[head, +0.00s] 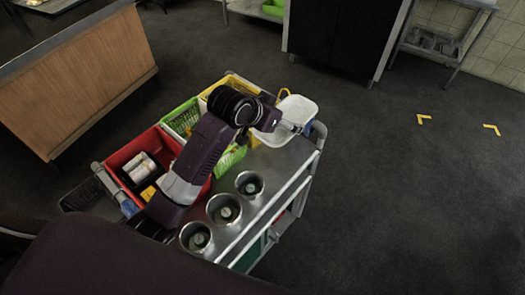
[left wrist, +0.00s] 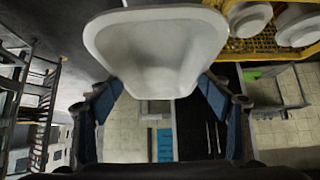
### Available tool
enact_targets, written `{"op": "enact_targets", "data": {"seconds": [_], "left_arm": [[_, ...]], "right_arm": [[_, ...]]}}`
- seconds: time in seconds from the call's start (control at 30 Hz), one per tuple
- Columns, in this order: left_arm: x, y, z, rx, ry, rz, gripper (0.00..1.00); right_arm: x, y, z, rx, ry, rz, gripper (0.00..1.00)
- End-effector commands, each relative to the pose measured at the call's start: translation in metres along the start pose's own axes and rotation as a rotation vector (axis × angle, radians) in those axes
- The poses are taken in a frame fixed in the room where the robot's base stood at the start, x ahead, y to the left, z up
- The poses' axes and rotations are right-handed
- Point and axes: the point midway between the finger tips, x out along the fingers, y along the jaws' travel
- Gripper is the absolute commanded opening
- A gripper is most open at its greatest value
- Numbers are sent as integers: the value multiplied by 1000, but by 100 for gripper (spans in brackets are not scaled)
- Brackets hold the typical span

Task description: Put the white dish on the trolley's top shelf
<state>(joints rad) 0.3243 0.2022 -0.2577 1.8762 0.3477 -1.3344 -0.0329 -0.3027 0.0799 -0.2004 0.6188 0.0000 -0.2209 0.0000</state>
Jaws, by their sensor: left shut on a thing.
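The white dish (head: 299,108) is at the far right corner of the trolley's top shelf (head: 284,166) in the head view, tilted. My left gripper (head: 277,120) is shut on it, and the arm reaches across the trolley from the near left. In the left wrist view the white dish (left wrist: 156,48) fills the top middle, between the blue finger pads of my left gripper (left wrist: 160,88). I cannot tell whether the dish touches the shelf. My right gripper is not in view.
A red bin (head: 120,157), a green basket (head: 180,117) and a yellow basket (head: 233,79) line the trolley's left side. Several metal canisters, including one (head: 223,209), stand along its near right side. Bare shelf lies between them and the dish. Open floor (head: 410,200) is to the right.

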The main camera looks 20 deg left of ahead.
Motion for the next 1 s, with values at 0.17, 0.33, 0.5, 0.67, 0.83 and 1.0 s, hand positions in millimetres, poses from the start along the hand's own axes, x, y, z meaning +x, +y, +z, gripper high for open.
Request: {"op": "enact_targets", "data": {"seconds": [0.17, 0.33, 0.5, 0.67, 0.83, 1.0], "left_arm": [[32, 1, 36, -3, -8, 2, 25], [64, 1, 68, -3, -7, 2, 25], [90, 0, 94, -2, -5, 1, 25], [102, 0, 104, 0, -1, 2, 25], [116, 0, 119, -2, -3, 2, 25], [129, -1, 132, 0, -1, 1, 25]], "right_arm": [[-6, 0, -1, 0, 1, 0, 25], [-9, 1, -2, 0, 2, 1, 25], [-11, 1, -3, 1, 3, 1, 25], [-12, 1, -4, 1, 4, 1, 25], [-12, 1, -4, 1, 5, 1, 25], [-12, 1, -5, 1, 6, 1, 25]]}}
